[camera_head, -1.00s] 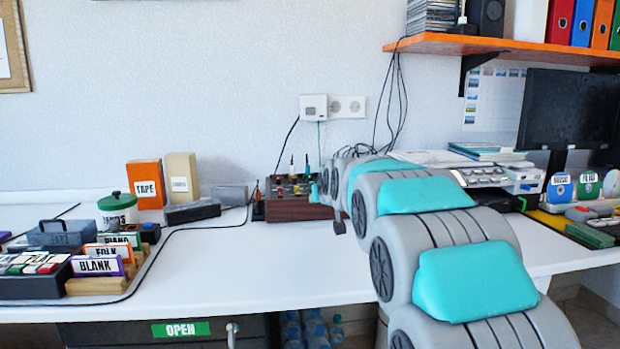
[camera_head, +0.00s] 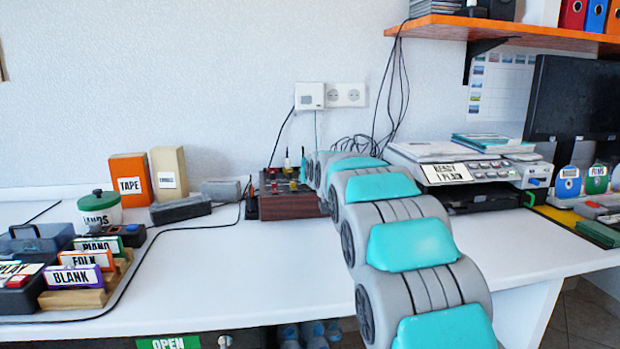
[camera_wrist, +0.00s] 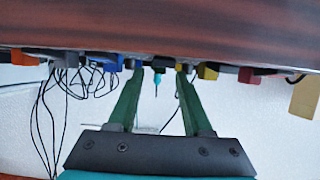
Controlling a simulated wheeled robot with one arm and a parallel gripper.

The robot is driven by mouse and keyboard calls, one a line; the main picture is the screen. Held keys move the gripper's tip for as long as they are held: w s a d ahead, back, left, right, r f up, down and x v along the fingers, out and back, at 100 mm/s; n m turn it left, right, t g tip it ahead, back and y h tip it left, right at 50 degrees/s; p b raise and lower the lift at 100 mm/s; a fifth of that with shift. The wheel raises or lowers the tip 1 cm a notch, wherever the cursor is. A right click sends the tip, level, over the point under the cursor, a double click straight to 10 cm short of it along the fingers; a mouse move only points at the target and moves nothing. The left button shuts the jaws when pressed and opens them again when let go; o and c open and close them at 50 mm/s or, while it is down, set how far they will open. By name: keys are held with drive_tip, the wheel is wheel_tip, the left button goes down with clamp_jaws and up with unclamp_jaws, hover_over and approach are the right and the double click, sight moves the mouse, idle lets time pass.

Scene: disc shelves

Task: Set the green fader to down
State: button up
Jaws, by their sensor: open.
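The wood-sided control box (camera_head: 291,208) stands at the back of the white desk in the head view. Small red and yellow caps and upright pieces show on its top. In the wrist view its brown wooden side (camera_wrist: 160,33) fills the top, with orange, blue, yellow and red caps below it. My gripper (camera_wrist: 159,72) is open, its two green fingers pointing at the box's control row. A small teal piece (camera_wrist: 157,79) with a thin dark tip shows between the fingertips, apart from both. I cannot tell whether it is the green fader. My arm hides part of the box in the head view.
Black cables (camera_head: 390,100) hang from the orange shelf (camera_head: 500,30) behind the box. A grey block (camera_head: 221,190) and two cartons stand left of it. A printer-like machine (camera_head: 455,172) stands to the right.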

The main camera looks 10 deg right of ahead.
drive_tip(key=shift+x, duration=1.05)
clamp_jaws()
idle(0.7)
